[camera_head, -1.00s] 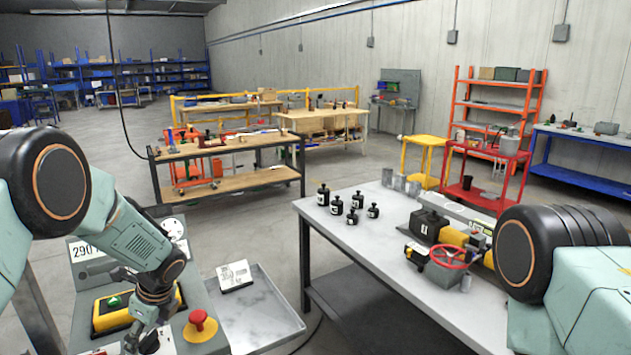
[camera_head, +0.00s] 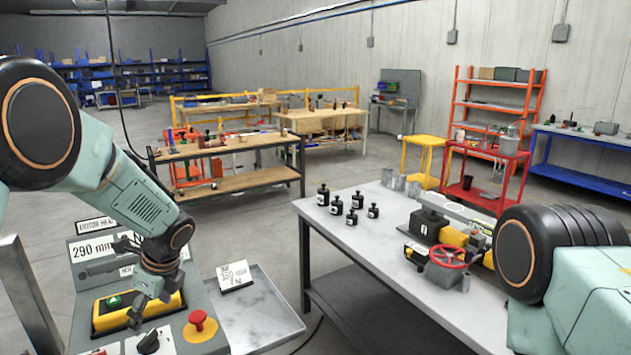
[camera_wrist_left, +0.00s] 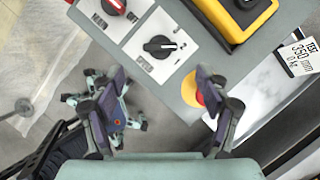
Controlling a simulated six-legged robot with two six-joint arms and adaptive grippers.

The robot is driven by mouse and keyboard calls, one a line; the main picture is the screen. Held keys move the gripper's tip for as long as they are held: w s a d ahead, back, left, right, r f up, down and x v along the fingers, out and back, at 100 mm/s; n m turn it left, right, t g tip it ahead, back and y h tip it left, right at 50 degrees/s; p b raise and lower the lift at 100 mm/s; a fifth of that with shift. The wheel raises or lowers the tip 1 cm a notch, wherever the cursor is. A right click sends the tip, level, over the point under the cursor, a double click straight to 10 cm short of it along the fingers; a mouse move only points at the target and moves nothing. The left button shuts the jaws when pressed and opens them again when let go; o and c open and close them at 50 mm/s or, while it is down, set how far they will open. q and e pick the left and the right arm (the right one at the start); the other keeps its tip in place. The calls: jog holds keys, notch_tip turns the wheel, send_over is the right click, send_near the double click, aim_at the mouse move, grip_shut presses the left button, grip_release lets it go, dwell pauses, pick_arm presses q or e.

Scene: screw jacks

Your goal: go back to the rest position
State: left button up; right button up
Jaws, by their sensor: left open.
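My left gripper (camera_head: 150,308) is open and empty above the grey control panel (camera_head: 211,345). In the left wrist view its two fingers (camera_wrist_left: 161,80) are spread apart, and a black rotary knob (camera_wrist_left: 160,47) shows beyond them. That knob (camera_head: 148,342) also shows just below the gripper in the head view. The red mushroom button (camera_head: 198,319) is to the gripper's right. The yellow box (camera_head: 170,304) with a green button is partly hidden behind the gripper. My right gripper is out of view; only my right arm shows at the right edge.
A grey tray (camera_head: 268,318) with a white card (camera_head: 234,275) lies right of the panel. A worktable (camera_head: 385,222) holds several black weights (camera_head: 352,217) and a jack with a red handwheel (camera_head: 447,256). A sign (camera_head: 93,250) stands behind the panel.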

aim_at(147, 337)
pick_arm(q)
jog(key=x, duration=0.8)
jog(key=shift+a+f, duration=0.1)
jog(key=shift+f, duration=0.2)
jog(key=shift+r+m, duration=0.15)
jog(key=shift+m, duration=0.45)
jog(key=shift+m+t, duration=0.4)
jog(key=shift+m, duration=0.1)
jog(key=m+t+h+b, duration=0.1)
jog(key=m, duration=0.2)
jog(key=shift+s+a+m, duration=0.1)
jog(key=shift+s+m, duration=0.05)
jog(key=shift+m, duration=0.25)
jog(key=m+h, duration=0.1)
jog(key=m, duration=0.1)
jog(key=shift+m+t+b, duration=0.3)
jog(key=shift+t+b, duration=0.05)
jog(key=shift+t, duration=0.05)
jog(key=shift+r+m, duration=0.3)
jog(key=v, duration=0.7)
jog(key=shift+s, duration=0.2)
jog(key=shift+w, duration=0.1)
